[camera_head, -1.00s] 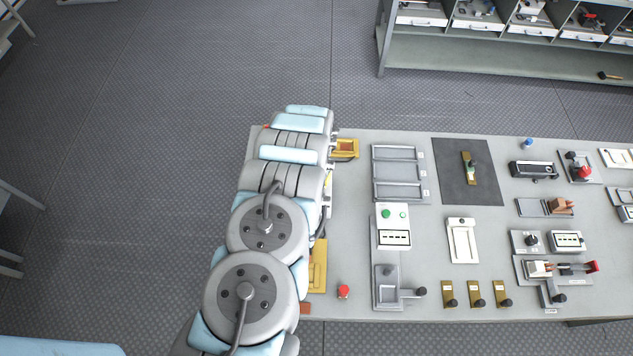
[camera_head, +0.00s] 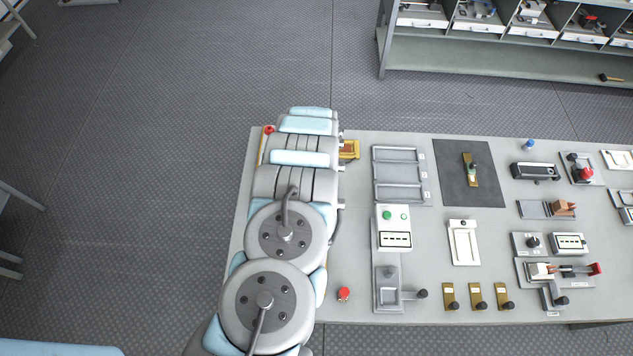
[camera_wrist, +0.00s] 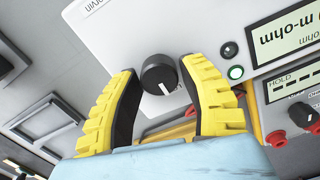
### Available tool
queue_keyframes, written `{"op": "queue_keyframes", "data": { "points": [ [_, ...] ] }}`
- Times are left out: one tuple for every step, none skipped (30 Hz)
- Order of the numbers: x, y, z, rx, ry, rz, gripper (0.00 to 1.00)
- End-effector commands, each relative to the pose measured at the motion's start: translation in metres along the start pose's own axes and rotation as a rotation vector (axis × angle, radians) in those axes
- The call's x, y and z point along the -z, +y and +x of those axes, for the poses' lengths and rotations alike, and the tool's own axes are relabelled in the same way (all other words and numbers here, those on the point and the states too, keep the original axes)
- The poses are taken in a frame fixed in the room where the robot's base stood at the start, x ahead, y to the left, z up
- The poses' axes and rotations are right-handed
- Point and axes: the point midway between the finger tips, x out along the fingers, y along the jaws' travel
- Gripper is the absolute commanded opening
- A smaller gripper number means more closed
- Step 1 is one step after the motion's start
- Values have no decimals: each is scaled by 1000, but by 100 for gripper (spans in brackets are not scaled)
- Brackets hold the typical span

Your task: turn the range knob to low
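The range knob (camera_wrist: 158,75) is black and round with a white pointer mark, on the pale front of an instrument (camera_wrist: 120,40) in the wrist view. The mark points down in the picture, slightly to the right. My gripper (camera_wrist: 161,70) is open, with one yellow-and-black finger on each side of the knob. Gaps show between knob and fingers; I cannot tell how far the fingertips are from the panel. Any range labels near the knob are not readable. In the head view my arm hides the gripper and the knob.
In the head view, a red button (camera_head: 344,294) and grey trays (camera_head: 399,173) stand on the bench right of my arm.

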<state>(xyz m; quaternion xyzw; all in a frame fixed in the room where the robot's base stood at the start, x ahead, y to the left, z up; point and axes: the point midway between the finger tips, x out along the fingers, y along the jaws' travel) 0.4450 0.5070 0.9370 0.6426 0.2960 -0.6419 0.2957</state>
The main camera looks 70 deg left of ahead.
Motion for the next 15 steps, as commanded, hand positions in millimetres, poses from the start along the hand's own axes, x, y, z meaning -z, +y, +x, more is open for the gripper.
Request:
{"op": "queue_keyframes", "data": {
  "points": [
    [0, 0, 0, 0, 0, 0, 59],
    [0, 0, 0, 0, 0, 0, 62],
    [0, 0, 0, 0, 0, 0, 62],
    [0, 0, 0, 0, 0, 0, 62],
    [0, 0, 0, 0, -1, 1, 62],
    [0, 0, 0, 0, 0, 1, 62],
    [0, 0, 0, 0, -1, 1, 62],
    [0, 0, 0, 0, -1, 1, 62],
    [0, 0, 0, 0, -1, 1, 62],
    [0, 0, 0, 0, -1, 1, 62],
    [0, 0, -1, 0, -1, 1, 62],
    [0, 0, -2, 0, -1, 1, 62],
    [0, 0, -2, 0, -1, 1, 62],
    [0, 0, -3, 0, -1, 1, 62],
    [0, 0, -5, 0, -1, 0, 62]
  ]
}}
